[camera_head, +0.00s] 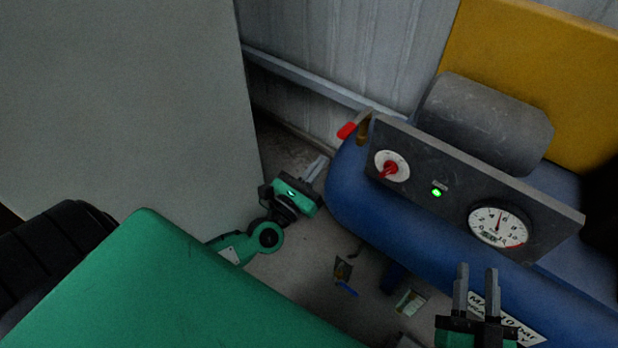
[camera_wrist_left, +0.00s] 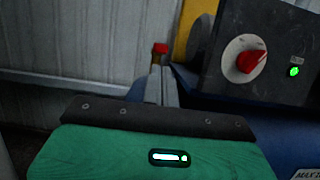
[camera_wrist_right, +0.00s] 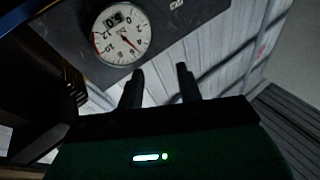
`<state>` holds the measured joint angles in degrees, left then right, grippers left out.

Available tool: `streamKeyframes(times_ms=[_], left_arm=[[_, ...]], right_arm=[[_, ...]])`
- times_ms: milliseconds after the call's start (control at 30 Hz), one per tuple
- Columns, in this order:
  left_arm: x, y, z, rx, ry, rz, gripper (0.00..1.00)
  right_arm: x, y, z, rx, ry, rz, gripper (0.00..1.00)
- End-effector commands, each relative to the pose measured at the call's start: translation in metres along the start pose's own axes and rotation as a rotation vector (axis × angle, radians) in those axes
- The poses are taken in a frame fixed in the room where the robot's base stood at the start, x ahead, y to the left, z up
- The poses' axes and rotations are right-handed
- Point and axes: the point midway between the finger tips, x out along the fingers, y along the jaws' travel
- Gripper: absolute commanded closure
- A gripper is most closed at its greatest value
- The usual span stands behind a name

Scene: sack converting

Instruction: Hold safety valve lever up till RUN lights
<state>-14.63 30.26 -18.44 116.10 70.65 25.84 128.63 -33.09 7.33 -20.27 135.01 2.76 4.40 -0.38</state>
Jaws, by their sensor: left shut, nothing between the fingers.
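The safety valve's red lever (camera_head: 347,131) sticks out beside its brass body (camera_head: 363,130) at the left end of the blue compressor tank (camera_head: 345,190). The lever's red tip (camera_wrist_left: 160,48) also shows in the left wrist view, just beyond my fingertips. My left gripper (camera_head: 319,166) is shut and empty, below and left of the lever, apart from it in the head view. A green light (camera_head: 436,192) is lit on the dark panel; its label is too blurred to read. My right gripper (camera_head: 475,278) is open and empty in front of the tank.
The panel (camera_head: 540,205) also carries a red rotary switch (camera_head: 390,167) and a round gauge (camera_head: 497,226). A grey cabinet side (camera_head: 150,110) stands left of my left arm. A corrugated wall (camera_head: 330,45) is behind. Small litter (camera_head: 343,270) lies on the floor.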

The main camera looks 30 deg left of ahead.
Motion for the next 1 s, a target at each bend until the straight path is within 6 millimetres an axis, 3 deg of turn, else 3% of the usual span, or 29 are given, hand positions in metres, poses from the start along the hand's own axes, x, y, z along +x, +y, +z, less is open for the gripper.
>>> streamKeyframes(times_ms=[100, 300, 867, 1000], left_arm=[[-0.017, 0.000, -0.001, 0.001, 0.002, -0.001, 1.00], [-0.029, 0.000, -0.001, 0.001, 0.000, -0.001, 1.00], [-0.030, 0.000, 0.000, 0.003, -0.001, -0.001, 1.00], [-0.032, -0.010, 0.004, 0.095, -0.010, -0.016, 1.00]], right_arm=[[0.002, 0.002, -0.007, -0.006, 0.042, 0.000, 0.64], [0.004, 0.002, -0.013, -0.011, 0.073, 0.000, 0.64], [0.004, 0.002, -0.014, -0.011, 0.074, 0.000, 0.64], [0.004, 0.002, -0.014, -0.010, 0.074, 0.000, 0.64]])
